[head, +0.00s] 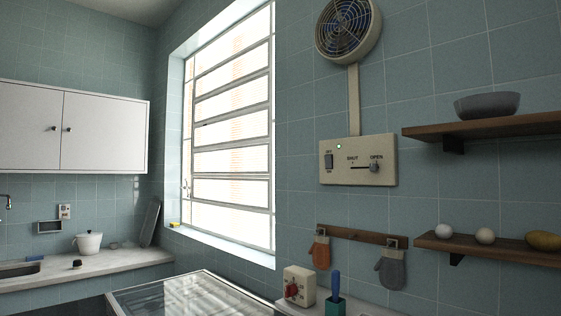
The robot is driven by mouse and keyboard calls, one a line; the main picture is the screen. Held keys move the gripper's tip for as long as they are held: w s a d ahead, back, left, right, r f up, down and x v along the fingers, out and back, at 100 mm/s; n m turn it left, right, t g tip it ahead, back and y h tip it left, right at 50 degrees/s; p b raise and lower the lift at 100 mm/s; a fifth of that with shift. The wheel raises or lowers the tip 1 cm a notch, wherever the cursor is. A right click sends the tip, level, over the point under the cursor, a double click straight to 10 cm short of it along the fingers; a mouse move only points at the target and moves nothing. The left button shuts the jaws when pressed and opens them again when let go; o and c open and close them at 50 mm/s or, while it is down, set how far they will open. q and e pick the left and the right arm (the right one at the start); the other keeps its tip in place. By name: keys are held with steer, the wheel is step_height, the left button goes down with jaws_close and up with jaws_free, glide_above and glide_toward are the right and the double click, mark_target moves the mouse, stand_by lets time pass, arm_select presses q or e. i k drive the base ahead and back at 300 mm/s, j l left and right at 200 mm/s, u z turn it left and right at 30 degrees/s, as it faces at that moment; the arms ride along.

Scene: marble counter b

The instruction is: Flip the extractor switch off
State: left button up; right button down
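The extractor's cream control panel (380,174) is fixed to the blue tiled wall, right of the window. A dark rocker switch (328,161) sits at the panel's left side, with small lettering above and below it. A small greenish-white light (339,147) shows near the panel's top left. A slider knob (374,167) stands at the OPEN end of a slot marked SHUT and OPEN. The round extractor fan (347,28) is above, joined by a vertical conduit (353,100). Neither of my grippers is in view.
Below the panel, two mitts, orange (320,254) and grey (391,272), hang from a wooden rail (360,236). Two wooden shelves (490,128) jut out at right. Wall around the panel is clear.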

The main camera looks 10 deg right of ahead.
mark_target(328, 160)
steer(key=i+j+u, duration=0.2)
steer(key=i+j, duration=0.35)
steer(key=i+j+u, duration=0.15)
steer(key=i+j, duration=0.3)
steer(key=i, duration=0.1)
